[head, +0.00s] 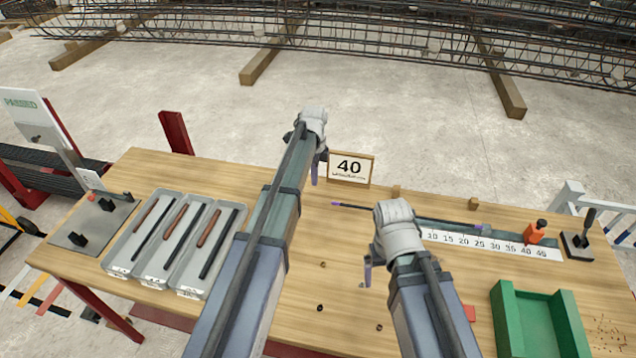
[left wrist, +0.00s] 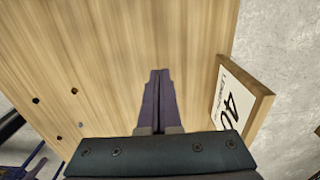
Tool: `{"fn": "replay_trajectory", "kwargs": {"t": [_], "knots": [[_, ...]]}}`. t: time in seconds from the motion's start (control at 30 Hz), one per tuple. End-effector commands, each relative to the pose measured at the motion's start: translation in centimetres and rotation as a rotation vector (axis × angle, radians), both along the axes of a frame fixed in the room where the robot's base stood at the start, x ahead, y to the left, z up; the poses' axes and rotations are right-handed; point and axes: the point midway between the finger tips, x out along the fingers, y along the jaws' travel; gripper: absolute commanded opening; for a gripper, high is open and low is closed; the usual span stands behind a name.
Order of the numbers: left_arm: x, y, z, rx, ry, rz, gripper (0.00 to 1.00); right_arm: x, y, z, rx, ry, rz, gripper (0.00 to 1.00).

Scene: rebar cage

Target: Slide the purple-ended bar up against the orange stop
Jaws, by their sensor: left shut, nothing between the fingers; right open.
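The purple-ended bar (head: 440,219) lies on the table along the back edge of the white number scale (head: 490,243). Its left purple end sticks out past the scale, and my right wrist covers part of its length in the head view. The orange stop (head: 535,232) stands at the right part of the scale, near 40, with a gap between it and the bar's right end. My left gripper (head: 315,177) is shut and empty beside the "40" sign; its closed fingers show in the left wrist view (left wrist: 157,78). My right gripper (head: 368,272) is open, in front of the bar's left part.
The "40" sign (head: 351,168) stands at the table's back edge. Grey trays (head: 150,275) with bars are at left. A green open box (head: 507,320) is at front right, and a black-handled device (head: 579,243) is right of the stop. Small dark bits lie mid-table.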

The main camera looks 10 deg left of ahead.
Motion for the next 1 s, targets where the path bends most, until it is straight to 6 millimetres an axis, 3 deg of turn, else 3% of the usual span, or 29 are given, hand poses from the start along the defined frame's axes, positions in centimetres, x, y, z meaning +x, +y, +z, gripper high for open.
{"fn": "replay_trajectory", "kwargs": {"t": [0.77, 0.8, 1.0], "knots": [[0.0, 0.0, -10.5, 0.0, 0.0, 0.0, 0.0, 0.0, 0.0, -10.5, 0.0, 0.0, 0.0, 1.0], [0.0, -1.2, -9.5, 0.0, 0.0, -0.005, 0.0, 0.0, 0.0, -9.5, 0.0, 0.0, 0.0, 1.0], [0.0, -3.7, -9.4, 0.0, 0.0, -0.001, 0.0, 0.0, 0.0, -9.4, 0.0, 0.0, 0.0, 1.0]]}}
